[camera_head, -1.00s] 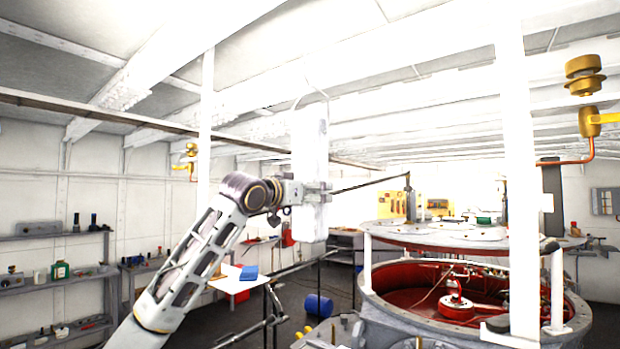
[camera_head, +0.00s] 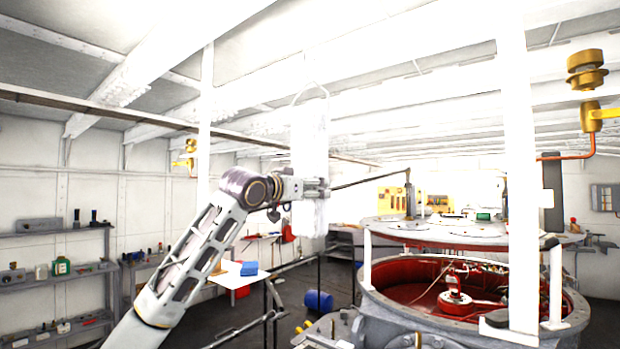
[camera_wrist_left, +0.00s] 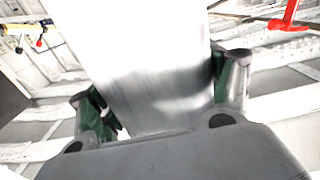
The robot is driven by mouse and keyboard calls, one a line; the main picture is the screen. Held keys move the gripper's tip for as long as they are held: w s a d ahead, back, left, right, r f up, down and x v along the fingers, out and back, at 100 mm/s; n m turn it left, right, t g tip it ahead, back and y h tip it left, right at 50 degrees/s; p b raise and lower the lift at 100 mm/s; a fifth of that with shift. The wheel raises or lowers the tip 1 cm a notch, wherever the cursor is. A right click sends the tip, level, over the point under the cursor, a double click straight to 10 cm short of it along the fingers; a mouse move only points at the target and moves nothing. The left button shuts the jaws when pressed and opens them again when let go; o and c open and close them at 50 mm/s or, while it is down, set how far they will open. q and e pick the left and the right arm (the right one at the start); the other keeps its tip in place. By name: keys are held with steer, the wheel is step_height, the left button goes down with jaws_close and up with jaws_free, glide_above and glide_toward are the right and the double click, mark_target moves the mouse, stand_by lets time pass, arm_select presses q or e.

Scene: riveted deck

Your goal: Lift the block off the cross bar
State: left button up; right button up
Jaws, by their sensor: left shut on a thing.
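A tall white block (camera_head: 309,140) hangs upright in the middle of the head view, with a thin wire loop at its top. The bright beams behind wash out its upper end, so I cannot tell whether the loop touches the cross bar (camera_head: 120,118), the long thin bar under the ceiling. My left gripper (camera_head: 318,188) is shut on the block, at its lower half. In the left wrist view the block (camera_wrist_left: 140,50) stands between the two green-padded fingers (camera_wrist_left: 165,105). My right gripper is not in view.
A large round vessel with a red interior (camera_head: 420,297) stands at the right, with white posts (camera_head: 519,180) in front. Shelves (camera_head: 50,232) line the left wall. A blue drum (camera_head: 318,302) is on the floor. A red hook-like part (camera_wrist_left: 288,15) shows in the left wrist view.

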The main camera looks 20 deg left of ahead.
arm_select(q)
steer(key=shift+r, duration=0.3)
steer(key=shift+r+b, duration=0.45)
steer(key=shift+r, duration=1.1)
steer(key=shift+b+v, duration=0.5)
steer(key=shift+v, duration=0.5)
steer(key=b, duration=0.5)
glide_toward(301, 174)
steer(key=shift+v, duration=2.2)
steer(key=shift+r, duration=0.1)
